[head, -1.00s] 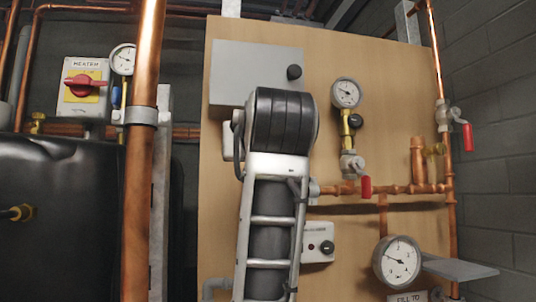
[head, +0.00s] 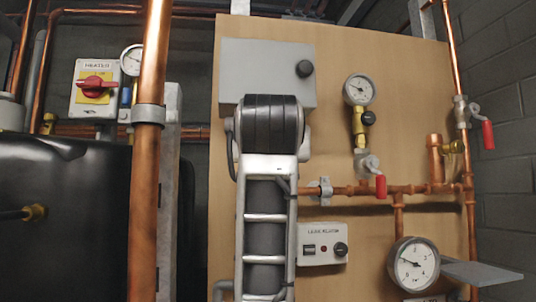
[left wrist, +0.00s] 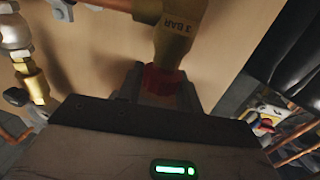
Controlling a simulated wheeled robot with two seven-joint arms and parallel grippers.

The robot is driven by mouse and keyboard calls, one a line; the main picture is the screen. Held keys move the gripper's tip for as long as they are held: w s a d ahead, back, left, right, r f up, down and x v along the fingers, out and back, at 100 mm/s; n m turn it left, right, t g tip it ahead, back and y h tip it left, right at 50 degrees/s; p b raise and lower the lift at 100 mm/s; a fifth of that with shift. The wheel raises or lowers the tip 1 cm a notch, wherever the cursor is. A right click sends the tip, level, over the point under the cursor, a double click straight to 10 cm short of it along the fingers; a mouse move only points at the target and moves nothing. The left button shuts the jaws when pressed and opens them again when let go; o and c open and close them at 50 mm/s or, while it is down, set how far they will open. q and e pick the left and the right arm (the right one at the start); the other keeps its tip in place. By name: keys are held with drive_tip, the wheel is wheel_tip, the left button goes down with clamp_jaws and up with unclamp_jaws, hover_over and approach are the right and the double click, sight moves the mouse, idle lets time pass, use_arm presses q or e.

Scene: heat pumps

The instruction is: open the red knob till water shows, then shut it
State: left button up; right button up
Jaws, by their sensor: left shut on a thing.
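The red knob (left wrist: 160,80) sits on a brass valve body (left wrist: 172,35) marked "3 BAR" in the left wrist view. My left gripper (left wrist: 160,94) is shut on the red knob, with one dark finger on each side, so only part of the knob shows. In the head view my arm rises in front of the board and hides the knob, the valve and the gripper. I see no water in either view. My right gripper is in neither view.
A wooden board (head: 340,120) carries a grey box (head: 265,62), gauges, copper pipes and a red lever handle (head: 380,187). Another red lever (head: 487,135) hangs at the right. A thick vertical copper pipe (head: 148,200) stands left of my arm. A shelf (head: 480,272) juts out at lower right.

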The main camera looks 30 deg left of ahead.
use_arm(q)
drive_tip(key=shift+t+h, duration=0.3)
drive_tip(key=shift+h, duration=0.1)
drive_tip(key=shift+m, duration=0.3)
drive_tip(key=o, duration=1)
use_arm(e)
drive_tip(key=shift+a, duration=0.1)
use_arm(q)
drive_tip(key=b+v, duration=0.5)
drive_tip(key=v, duration=1.1)
drive_tip(key=shift+b, duration=0.3)
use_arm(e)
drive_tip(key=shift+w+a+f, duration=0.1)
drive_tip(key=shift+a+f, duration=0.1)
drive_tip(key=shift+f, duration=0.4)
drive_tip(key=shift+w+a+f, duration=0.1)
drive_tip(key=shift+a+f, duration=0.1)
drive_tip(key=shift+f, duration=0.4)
